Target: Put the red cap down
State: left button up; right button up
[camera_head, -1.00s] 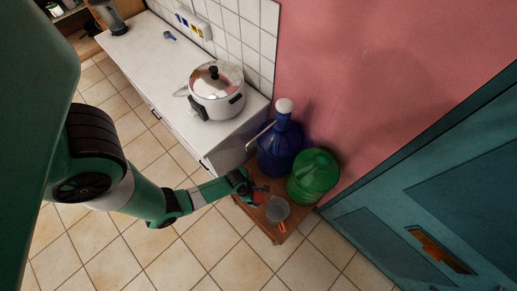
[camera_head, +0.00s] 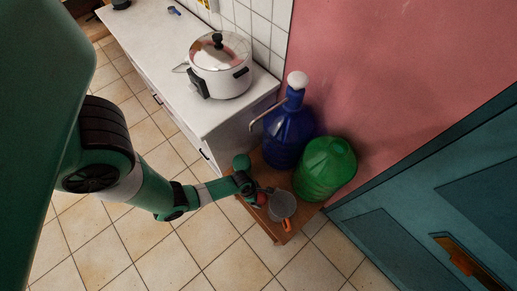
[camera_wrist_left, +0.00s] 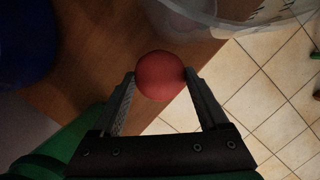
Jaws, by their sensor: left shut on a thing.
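The red cap (camera_wrist_left: 160,76) is round and sits between the two fingertips of my left gripper (camera_wrist_left: 160,82) in the left wrist view. My left gripper is shut on it. In the head view the red cap (camera_head: 261,199) shows small at the tip of my left gripper (camera_head: 257,195), over the small wooden table (camera_head: 260,225), close beside a grey translucent cup (camera_head: 281,206) with an orange handle. I cannot tell whether the cap touches the wooden top. My right gripper is not in view.
A blue bottle (camera_head: 288,135) with a white top and a green jug (camera_head: 325,168) stand at the back of the wooden table. A white counter (camera_head: 200,105) with a steel pot (camera_head: 220,75) is to the left. A teal door (camera_head: 440,210) is at the right.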

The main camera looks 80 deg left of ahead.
aim_at(259, 199)
pick_arm(q)
notch_tip(259, 199, down, 4)
jog(key=shift+r+b, duration=0.25)
jog(key=shift+b, duration=0.45)
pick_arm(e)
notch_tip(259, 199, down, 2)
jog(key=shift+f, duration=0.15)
pick_arm(q)
jog(key=shift+f, duration=0.1)
jog(key=o, duration=1.2)
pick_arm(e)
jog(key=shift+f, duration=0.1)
pick_arm(q)
jog(key=p+v, duration=0.9)
jog(key=v, duration=0.3)
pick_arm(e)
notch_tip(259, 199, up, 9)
